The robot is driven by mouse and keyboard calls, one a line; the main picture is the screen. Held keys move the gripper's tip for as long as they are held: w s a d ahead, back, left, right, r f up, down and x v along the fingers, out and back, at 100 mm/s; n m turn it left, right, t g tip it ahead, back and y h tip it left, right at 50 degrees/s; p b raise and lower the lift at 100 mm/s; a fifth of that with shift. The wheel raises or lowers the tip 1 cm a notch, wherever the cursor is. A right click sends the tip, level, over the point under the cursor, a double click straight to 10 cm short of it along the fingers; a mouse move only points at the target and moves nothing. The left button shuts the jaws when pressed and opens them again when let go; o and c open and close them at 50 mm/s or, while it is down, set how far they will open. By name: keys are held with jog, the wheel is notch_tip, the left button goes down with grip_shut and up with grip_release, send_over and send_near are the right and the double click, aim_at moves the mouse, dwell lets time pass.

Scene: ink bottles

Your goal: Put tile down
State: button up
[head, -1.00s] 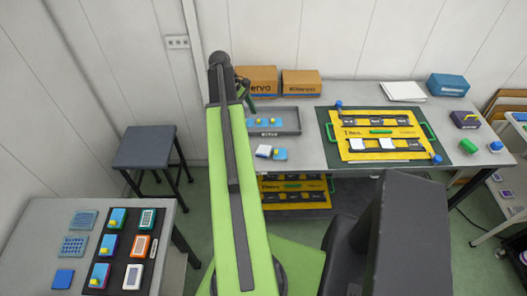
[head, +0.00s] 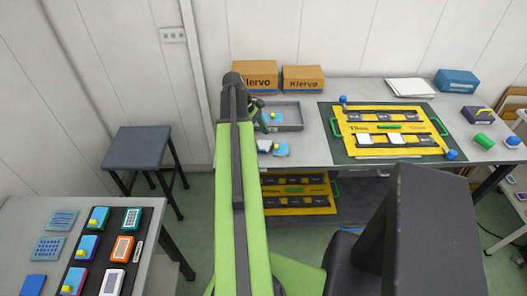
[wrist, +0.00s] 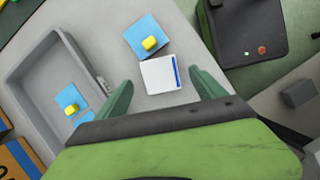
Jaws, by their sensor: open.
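My gripper (wrist: 162,84) is open, its two green fingers spread apart. A white tile (wrist: 156,80) with a blue stripe lies on the grey bench between and just beyond the fingertips, with a gap on each side. A blue tile with a yellow knob (wrist: 142,34) lies close beside it. In the head view my gripper (head: 262,124) hangs by the front edge of the grey tray, partly hidden by my arm. The white tile (head: 265,146) and blue tile (head: 281,151) show just in front of the tray.
The grey tray (head: 292,127) holds a blue tile with a yellow knob (head: 276,117). A yellow board (head: 395,151) with white tiles lies on a green mat to the right. Boxes (head: 303,79) stand behind. A side table at lower left carries several coloured blocks (head: 122,248).

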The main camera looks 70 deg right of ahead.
aim_at(263, 145)
jog(key=b+x, duration=0.1)
jog(key=x, duration=0.2)
jog(key=shift+f+b, duration=0.1)
jog(key=shift+b, duration=0.25)
jog(key=c, duration=1.7)
jog(key=r+p, duration=0.5)
jog(key=shift+s+r+p, duration=0.35)
jog(key=s+d+r+p, duration=0.1)
jog(key=s+r+p, duration=0.4)
jog(key=s, duration=0.5)
jog(key=shift+s+d+r+p, duration=0.35)
jog(key=shift+s, duration=0.05)
